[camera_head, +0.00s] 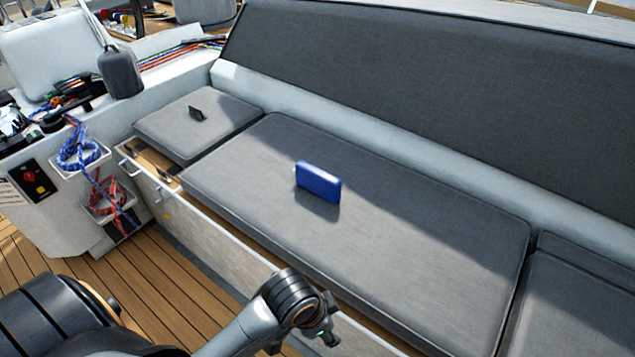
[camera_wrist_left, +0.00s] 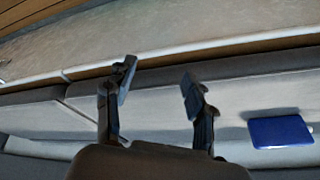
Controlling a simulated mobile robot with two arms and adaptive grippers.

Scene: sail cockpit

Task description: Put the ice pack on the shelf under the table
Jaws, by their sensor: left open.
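The ice pack (camera_head: 318,182) is a blue block standing on edge on the long grey seat cushion. It also shows in the left wrist view (camera_wrist_left: 281,132), at the right, apart from my left gripper. My left gripper (camera_wrist_left: 158,84) is open, with nothing between its fingers, and is pointed at the bench front and cushion edge. In the head view my left arm reaches in at the bottom and its gripper is not clearly seen. My right gripper is not in view. No table or shelf under it is identifiable in either view.
The long cushion (camera_head: 400,240) is otherwise clear. A small dark object (camera_head: 196,113) lies on the shorter cushion. The backrest (camera_head: 440,90) rises behind. Blue rope (camera_head: 78,150) and red rope (camera_head: 108,197) hang at the left above the wooden deck (camera_head: 140,270).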

